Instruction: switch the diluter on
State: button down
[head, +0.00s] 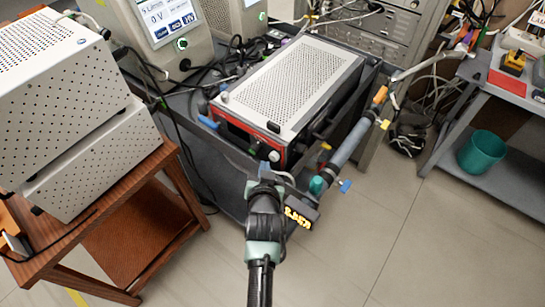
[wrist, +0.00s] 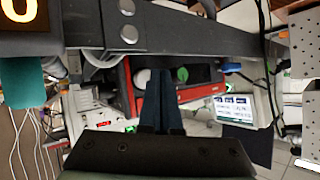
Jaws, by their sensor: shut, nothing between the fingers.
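The diluter appears to be the box with a perforated grey top and a red-edged front (head: 290,82), standing on a dark cart. My gripper (head: 268,168) is shut and empty, in front of the lower right part of this front. In the wrist view the fingertips (wrist: 160,72) overlap the panel beside the green knob. Whether they touch it I cannot tell.
A pipe with coloured valves (head: 350,145) and a small lit display (head: 300,212) stand close to the right of my gripper. A wooden cart (head: 110,215) with white perforated boxes is at left. A teal bin (head: 482,152) sits at right. Floor is clear at the lower right.

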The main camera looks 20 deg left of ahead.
jog(key=shift+w, duration=0.1)
jog(key=shift+w+d, duration=0.15)
jog(key=shift+w, duration=0.15)
jog(key=shift+w+d+b, duration=0.35)
jog(key=shift+w+b, duration=0.4)
jog(key=shift+w, duration=0.1)
dwell(1.2)
jog(key=shift+s+r, duration=0.1)
jog(key=shift+s+a+p, duration=0.25)
jog(key=shift+s+p, duration=0.2)
jog(key=shift+s, duration=0.15)
jog(key=shift+s+a+p, duration=0.2)
jog(key=shift+s+p, duration=0.2)
jog(key=shift+s, duration=0.15)
jog(key=shift+s+a+p, duration=0.3)
jog(key=shift+s+p, duration=0.15)
jog(key=shift+s, duration=0.35)
jog(key=shift+s+a+p, duration=0.3)
jog(key=shift+s+p, duration=0.1)
jog(key=shift+s, duration=0.35)
jog(key=shift+s+a+p, duration=0.3)
jog(key=shift+s+p, duration=0.15)
jog(key=shift+s, duration=0.35)
